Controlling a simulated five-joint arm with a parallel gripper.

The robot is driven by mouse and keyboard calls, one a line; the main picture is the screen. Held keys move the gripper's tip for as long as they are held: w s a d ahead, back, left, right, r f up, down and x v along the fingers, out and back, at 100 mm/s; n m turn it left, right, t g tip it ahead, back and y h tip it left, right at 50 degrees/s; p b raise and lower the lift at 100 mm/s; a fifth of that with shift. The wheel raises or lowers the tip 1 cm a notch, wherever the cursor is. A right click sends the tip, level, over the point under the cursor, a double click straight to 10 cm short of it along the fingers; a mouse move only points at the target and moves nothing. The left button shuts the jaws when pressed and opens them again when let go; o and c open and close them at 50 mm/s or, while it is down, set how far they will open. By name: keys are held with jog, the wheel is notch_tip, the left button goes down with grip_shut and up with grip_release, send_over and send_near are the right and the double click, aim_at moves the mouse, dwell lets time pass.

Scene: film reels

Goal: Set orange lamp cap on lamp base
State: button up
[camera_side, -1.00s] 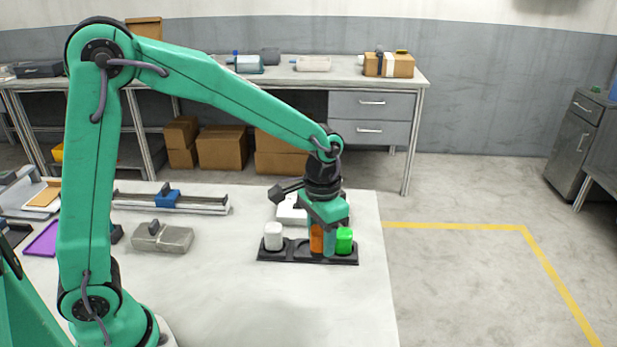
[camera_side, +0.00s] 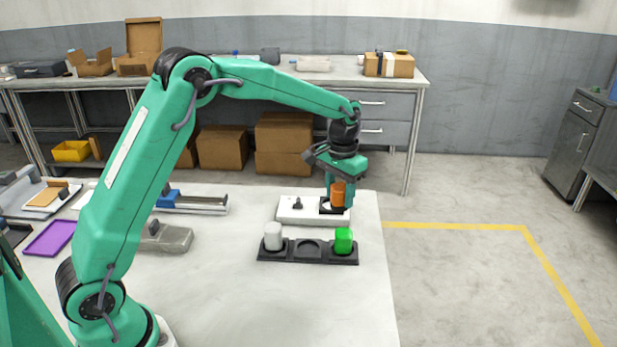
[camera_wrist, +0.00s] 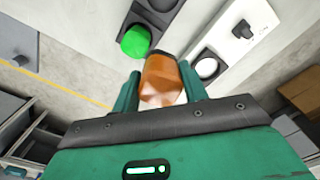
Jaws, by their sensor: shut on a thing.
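The orange lamp cap (camera_side: 338,194) is held between the fingers of my gripper (camera_side: 340,198). In the wrist view the cap (camera_wrist: 160,80) sits between the two green fingers of my gripper (camera_wrist: 160,90). The lamp base (camera_side: 292,213) is a white block with a dark knob on its left and a black square socket on its right. In the side view the cap appears in front of or above that socket; the gap is hard to judge. The wrist view shows the base (camera_wrist: 228,40) with its pale round socket, beside the cap.
A black tray (camera_side: 325,259) in front of the base has an empty middle hole, with a white cap (camera_side: 273,235) on its left and a green cap (camera_side: 343,240) on its right. A grey box (camera_side: 175,239) and a slide rail (camera_side: 195,202) lie to the left.

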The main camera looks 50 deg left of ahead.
jog(key=w+a+f+n, duration=0.1)
jog(key=w+a+n, duration=0.1)
jog(key=w+a, duration=0.4)
jog(key=a, duration=0.3)
jog(key=shift+w+f, duration=0.25)
jog(key=shift+w, duration=0.05)
jog(key=shift+f, duration=0.25)
jog(key=shift+f, duration=2.7)
jog(key=shift+f, duration=0.55)
jog(key=o, duration=0.7)
jog(key=shift+r, duration=0.15)
notch_tip(320, 180, up, 11)
dwell(0.7)
jog(key=shift+s+d, duration=0.1)
dwell(0.4)
